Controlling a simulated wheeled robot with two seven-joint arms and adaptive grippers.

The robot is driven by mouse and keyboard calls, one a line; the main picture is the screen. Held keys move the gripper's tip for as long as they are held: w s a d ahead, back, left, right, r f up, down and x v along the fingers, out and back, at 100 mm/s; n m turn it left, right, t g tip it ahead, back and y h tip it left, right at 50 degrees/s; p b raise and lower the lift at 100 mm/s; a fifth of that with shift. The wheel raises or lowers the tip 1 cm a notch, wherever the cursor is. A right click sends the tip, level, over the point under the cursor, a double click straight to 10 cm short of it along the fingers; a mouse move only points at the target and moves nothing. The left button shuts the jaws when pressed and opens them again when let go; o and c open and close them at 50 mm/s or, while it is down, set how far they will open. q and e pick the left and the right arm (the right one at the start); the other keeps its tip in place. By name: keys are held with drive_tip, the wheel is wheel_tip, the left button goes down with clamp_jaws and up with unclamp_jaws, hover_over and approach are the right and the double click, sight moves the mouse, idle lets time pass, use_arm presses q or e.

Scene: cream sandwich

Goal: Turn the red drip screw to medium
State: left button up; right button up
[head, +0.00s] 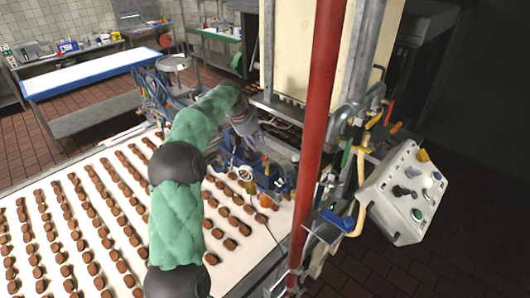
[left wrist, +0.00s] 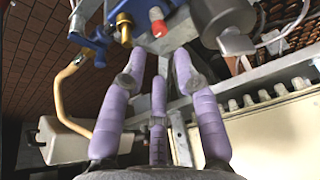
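A small knob with a red cap (left wrist: 157,20) shows at the top centre of the left wrist view, on the machine's metal block. It looks like the red drip screw; its setting cannot be read. In the head view I cannot single it out for certain among the small parts of the blue dosing unit (head: 280,184). My left gripper (left wrist: 159,62) has its purple fingers spread apart with nothing between them. The red cap lies just beyond the fingertips, apart from them. In the head view my left gripper (head: 247,128) is beside the dosing unit, partly hidden by my arm.
A red upright pipe (head: 320,130) stands right of the dosing unit. A control panel (head: 405,195) is further right. A white belt (head: 225,262) with rows of brown pieces runs under my left arm. In the left wrist view, blue valve (left wrist: 95,45) and yellow hose (left wrist: 62,100) lie left.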

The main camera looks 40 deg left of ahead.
sight(265, 157)
use_arm(q)
drive_tip(key=p+x, duration=0.1)
drive_tip(key=x, duration=0.5)
drive_tip(key=shift+w+f, duration=0.1)
drive_tip(key=shift+w, duration=0.1)
drive_tip(key=shift+p+x, duration=0.5)
drive_tip(key=shift+x, duration=0.35)
drive_tip(key=shift+f, duration=0.2)
clamp_jaws()
